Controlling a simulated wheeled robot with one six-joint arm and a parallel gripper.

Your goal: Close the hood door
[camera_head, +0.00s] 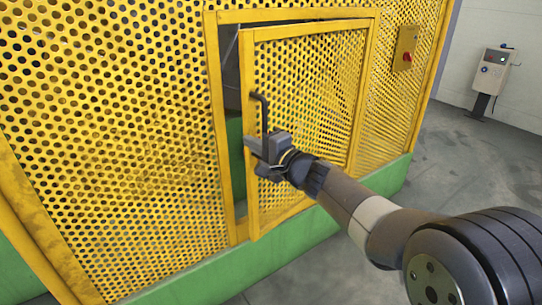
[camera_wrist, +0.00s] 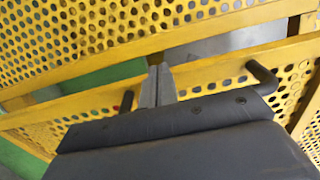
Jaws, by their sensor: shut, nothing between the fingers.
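The hood door (camera_head: 305,110) is a yellow perforated panel in a yellow frame (camera_head: 213,110). It stands partly open, its left edge swung out from the frame, with a dark gap along the left and top. A black bar handle (camera_head: 264,112) is on the door's left side. My gripper (camera_head: 254,146) is shut and empty at the handle's lower part; I cannot tell whether it touches. In the wrist view, the shut fingers (camera_wrist: 157,85) lie over the door's edge bar (camera_wrist: 210,75), between the two visible ends of the handle (camera_wrist: 262,75). The handle's middle is hidden behind my gripper.
The yellow perforated hood wall (camera_head: 110,140) extends to the left above a green base (camera_head: 190,285). A grey control post (camera_head: 490,80) stands farther right. Grey floor (camera_head: 465,165) is clear there.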

